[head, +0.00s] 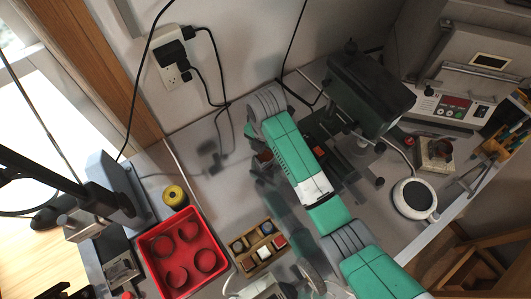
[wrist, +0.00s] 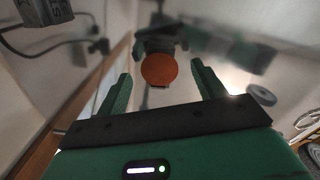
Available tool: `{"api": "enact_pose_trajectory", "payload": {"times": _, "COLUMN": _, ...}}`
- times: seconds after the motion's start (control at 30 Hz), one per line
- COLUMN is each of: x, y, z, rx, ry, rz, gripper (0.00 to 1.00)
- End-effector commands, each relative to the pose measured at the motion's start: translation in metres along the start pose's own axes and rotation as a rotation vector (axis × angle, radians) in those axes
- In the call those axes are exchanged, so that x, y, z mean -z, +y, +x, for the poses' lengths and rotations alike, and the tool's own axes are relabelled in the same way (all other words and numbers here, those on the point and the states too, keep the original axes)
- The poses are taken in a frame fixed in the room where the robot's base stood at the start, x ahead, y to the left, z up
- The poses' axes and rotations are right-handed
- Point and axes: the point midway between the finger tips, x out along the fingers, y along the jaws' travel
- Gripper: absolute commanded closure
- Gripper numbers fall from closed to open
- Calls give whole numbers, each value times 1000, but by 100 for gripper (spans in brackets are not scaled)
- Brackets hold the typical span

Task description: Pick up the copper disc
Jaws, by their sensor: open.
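The copper disc (wrist: 158,69) shows in the wrist view as a flat orange-brown round face, in the gap between my fingers. A dark green and black shape (wrist: 157,38) stands right behind it. My gripper (wrist: 161,71) is open, with one green finger on each side of the disc and a visible gap to both. I cannot tell how far beyond the fingertips the disc lies. In the head view my arm reaches across the bench, and I cannot make out the disc there.
A dark green machine (head: 370,90) stands on the bench to the right of my arm. A red tray (head: 150,247) with round recesses, a yellow roll (head: 175,196) and a wooden sorting box (head: 243,268) lie to the left. A round white-rimmed plate (head: 414,198) sits at right.

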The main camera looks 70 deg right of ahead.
Motion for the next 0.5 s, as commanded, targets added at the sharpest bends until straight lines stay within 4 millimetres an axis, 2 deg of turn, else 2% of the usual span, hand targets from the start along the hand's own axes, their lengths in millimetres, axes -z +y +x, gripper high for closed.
{"api": "enact_pose_trajectory", "payload": {"times": 0.5, "x": 0, "y": 0, "z": 4, "rx": 0, "ry": 0, "rz": 0, "gripper": 31}}
